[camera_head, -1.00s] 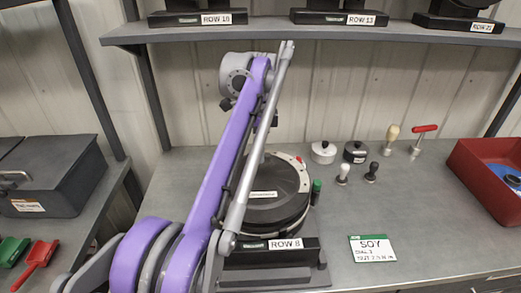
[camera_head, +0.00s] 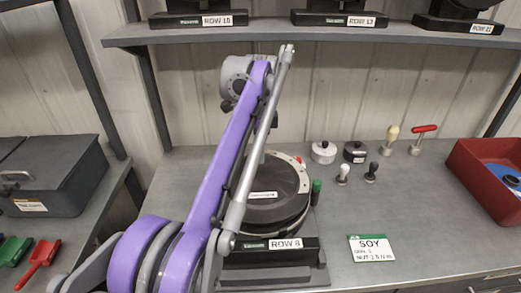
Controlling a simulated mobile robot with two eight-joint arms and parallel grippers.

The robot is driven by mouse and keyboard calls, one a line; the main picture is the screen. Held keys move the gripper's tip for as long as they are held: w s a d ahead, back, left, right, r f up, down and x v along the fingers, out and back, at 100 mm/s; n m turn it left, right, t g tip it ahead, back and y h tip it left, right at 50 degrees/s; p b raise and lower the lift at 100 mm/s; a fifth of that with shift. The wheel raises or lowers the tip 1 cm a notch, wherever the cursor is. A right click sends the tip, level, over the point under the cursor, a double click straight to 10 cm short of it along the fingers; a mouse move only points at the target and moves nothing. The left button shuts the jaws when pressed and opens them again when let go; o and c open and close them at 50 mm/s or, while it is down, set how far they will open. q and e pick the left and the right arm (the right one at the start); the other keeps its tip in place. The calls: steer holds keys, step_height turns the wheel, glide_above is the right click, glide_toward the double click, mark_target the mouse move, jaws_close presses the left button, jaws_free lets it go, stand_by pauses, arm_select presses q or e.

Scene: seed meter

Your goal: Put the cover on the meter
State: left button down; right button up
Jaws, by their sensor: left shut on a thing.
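The meter (camera_head: 312,222) stands on the grey bench behind a black base labelled ROW 8 (camera_head: 285,243). Its dark round cover (camera_head: 287,178) lies over the top of the body, with a pale label on its side. I cannot tell whether it is fully seated. My purple left arm crosses in front and hides the left part of the meter and cover. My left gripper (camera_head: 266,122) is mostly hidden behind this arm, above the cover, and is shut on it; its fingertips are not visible. My right gripper is not in view.
Small knobs (camera_head: 343,173), two round pots (camera_head: 324,152) and a red-handled tool (camera_head: 422,132) stand right of the meter. A SOY card (camera_head: 371,248) lies at front right. A red bin (camera_head: 480,185) is at far right. A shelf (camera_head: 330,36) runs above.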

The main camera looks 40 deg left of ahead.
arm_select(q)
steer(key=shift+f, duration=0.7)
stand_by(1.1)
steer(key=shift+f+p, duration=0.25)
steer(key=shift+p, duration=0.15)
stand_by(0.9)
steer(key=c, duration=0.7)
jaws_free()
steer(key=shift+c, duration=0.3)
steer(key=shift+r, duration=0.15)
